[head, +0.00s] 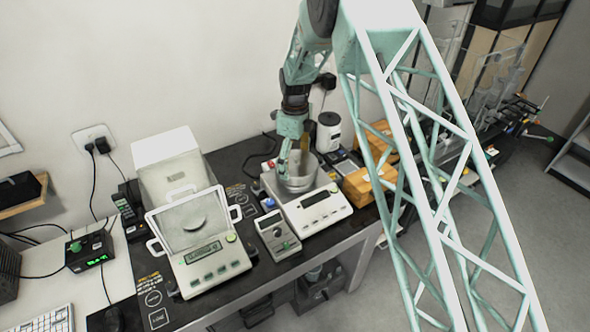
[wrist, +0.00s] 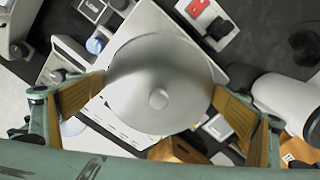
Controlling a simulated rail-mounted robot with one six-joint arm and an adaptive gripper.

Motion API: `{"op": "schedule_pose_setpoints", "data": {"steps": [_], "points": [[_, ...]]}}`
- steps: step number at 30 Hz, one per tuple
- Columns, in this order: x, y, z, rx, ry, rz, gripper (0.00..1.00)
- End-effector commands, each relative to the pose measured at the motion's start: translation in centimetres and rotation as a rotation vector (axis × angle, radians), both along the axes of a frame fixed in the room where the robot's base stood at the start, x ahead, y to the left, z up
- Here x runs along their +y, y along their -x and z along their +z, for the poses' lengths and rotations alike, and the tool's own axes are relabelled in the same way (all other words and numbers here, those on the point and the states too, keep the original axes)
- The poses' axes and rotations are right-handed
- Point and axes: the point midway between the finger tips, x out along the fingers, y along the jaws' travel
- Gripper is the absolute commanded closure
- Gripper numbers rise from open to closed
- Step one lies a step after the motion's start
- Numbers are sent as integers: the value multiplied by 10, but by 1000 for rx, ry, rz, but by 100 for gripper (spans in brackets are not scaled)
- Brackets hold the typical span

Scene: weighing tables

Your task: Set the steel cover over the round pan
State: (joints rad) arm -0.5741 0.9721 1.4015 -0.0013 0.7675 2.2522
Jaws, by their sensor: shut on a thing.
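The steel cover (wrist: 158,65) is a round grey shell with a small knob in the middle, seen from above in the wrist view. My gripper (wrist: 158,92) has its two wood-coloured pads at opposite sides of it and is shut on it. In the head view, my gripper (head: 296,158) points down at the steel cover (head: 297,182), which is upright at the left part of a white balance (head: 318,208). The round pan of this balance is not visible; the cover hides that area. I cannot tell whether the cover touches the balance.
A second balance (head: 211,268) with an open clear shield stands to the left, with a small grey device (head: 277,235) between. A white canister (head: 328,132) stands behind, and wooden boxes (head: 368,185) to the right. The dark table (head: 240,165) has little free room.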

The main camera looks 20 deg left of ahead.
Motion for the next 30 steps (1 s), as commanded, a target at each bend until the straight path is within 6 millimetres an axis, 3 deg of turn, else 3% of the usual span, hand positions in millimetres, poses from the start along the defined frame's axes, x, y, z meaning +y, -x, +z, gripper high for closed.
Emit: {"op": "schedule_pose_setpoints", "data": {"steps": [13,29,30], "points": [[0,0,-31,0,0,0,19],[0,0,-38,-1,0,0,19],[0,0,-38,0,0,0,5]]}}
